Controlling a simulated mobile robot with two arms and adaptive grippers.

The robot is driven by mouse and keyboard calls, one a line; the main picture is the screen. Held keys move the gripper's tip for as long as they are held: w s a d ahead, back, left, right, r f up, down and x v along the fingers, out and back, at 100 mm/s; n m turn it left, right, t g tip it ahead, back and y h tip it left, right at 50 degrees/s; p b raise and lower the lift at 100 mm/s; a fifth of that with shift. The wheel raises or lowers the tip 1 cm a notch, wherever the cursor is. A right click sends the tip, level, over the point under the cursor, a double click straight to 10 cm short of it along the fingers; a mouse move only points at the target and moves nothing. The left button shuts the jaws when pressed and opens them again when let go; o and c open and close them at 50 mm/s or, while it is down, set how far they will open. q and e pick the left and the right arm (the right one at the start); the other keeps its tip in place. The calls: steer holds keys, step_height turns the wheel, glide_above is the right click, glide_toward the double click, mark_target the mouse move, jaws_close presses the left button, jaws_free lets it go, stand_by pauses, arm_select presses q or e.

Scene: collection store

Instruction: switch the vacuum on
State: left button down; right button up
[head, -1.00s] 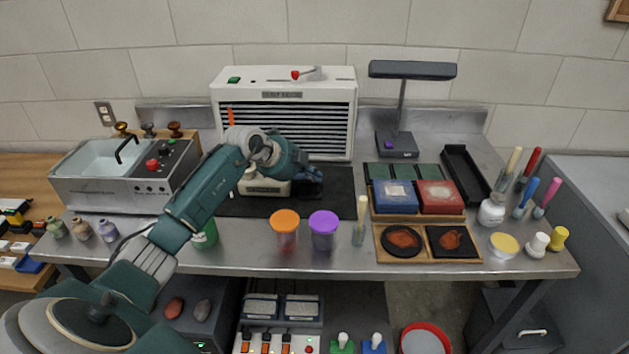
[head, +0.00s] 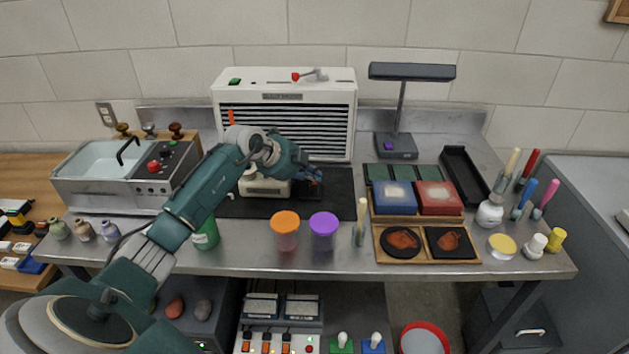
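No thing in the head view can be surely told as the vacuum. A white louvred cabinet (head: 284,87) stands at the back of the bench, with a green switch (head: 235,81) and a red-knobbed lever (head: 296,76) on top. A small cream-coloured device (head: 264,188) sits on the dark mat, partly hidden behind my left arm. My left gripper (head: 316,184) is over the mat, just right of this device and in front of the cabinet. Its fingers are small and dark, so their opening is unclear. My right gripper is out of view.
An orange-lidded jar (head: 285,223) and a purple-lidded jar (head: 323,223) stand near the front edge. A lamp (head: 400,100), trays and brushes fill the right side. A sink unit (head: 110,175) is at left. A strip with orange switches (head: 267,341) lies below.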

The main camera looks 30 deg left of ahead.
mark_target(313, 186)
arm_select(q)
step_height(313, 186, up, 6)
steer(key=p, duration=0.5)
stand_by(0.5)
